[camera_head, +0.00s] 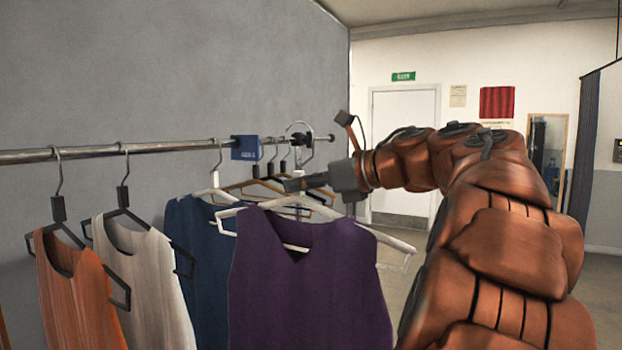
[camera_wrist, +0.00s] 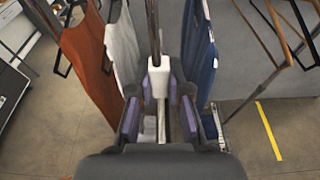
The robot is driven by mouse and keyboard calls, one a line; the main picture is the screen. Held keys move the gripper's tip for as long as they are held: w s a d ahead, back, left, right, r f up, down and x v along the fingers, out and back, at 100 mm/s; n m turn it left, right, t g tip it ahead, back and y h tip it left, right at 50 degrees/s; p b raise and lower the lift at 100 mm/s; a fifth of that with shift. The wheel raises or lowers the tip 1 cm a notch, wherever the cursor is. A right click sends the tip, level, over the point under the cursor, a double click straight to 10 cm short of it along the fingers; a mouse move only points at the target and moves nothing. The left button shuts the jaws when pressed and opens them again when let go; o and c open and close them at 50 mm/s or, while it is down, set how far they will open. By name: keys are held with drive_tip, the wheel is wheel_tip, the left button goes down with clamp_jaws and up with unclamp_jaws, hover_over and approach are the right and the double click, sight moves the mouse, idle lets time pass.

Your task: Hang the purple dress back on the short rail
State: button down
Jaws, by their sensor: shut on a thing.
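The purple dress (camera_head: 300,265) hangs upright on a white hanger (camera_head: 395,243) in the head view, in front of a blue garment. My gripper (camera_head: 297,184) is shut on the hanger's white neck, just above the dress. In the wrist view, the neck (camera_wrist: 158,78) sits between my two jaws (camera_wrist: 160,118). The hanger's hook rises above my gripper, close to the metal rail (camera_head: 90,153). I cannot tell whether the hook is over the rail or only in front of it. The dress itself is not clear in the wrist view.
An orange garment (camera_head: 78,290), a cream garment (camera_head: 145,280) and the blue garment (camera_head: 198,245) hang left of the dress. A blue tag (camera_head: 245,147) sits on the rail, with several wooden hangers behind my gripper. A grey wall (camera_head: 180,70) stands behind the rail.

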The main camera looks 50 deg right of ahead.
drive_tip(key=w+a+p, duration=0.2)
drive_tip(key=w+p, duration=0.5)
drive_tip(key=w, duration=0.6)
drive_tip(key=w+a+p, duration=0.1)
drive_tip(key=w+p, duration=0.6)
drive_tip(key=w, duration=0.6)
drive_tip(key=shift+w+a, duration=0.15)
drive_tip(key=shift+a, duration=0.2)
idle(1.0)
drive_tip(key=shift+b, duration=0.35)
drive_tip(key=shift+w+r, duration=0.1)
idle(0.5)
drive_tip(key=w+b, duration=0.1)
drive_tip(key=w, duration=0.6)
drive_tip(key=shift+a, duration=0.45)
idle(0.8)
drive_tip(key=shift+w, duration=0.1)
idle(0.4)
drive_tip(key=shift+f+b, duration=0.65)
drive_tip(key=shift+b, duration=0.25)
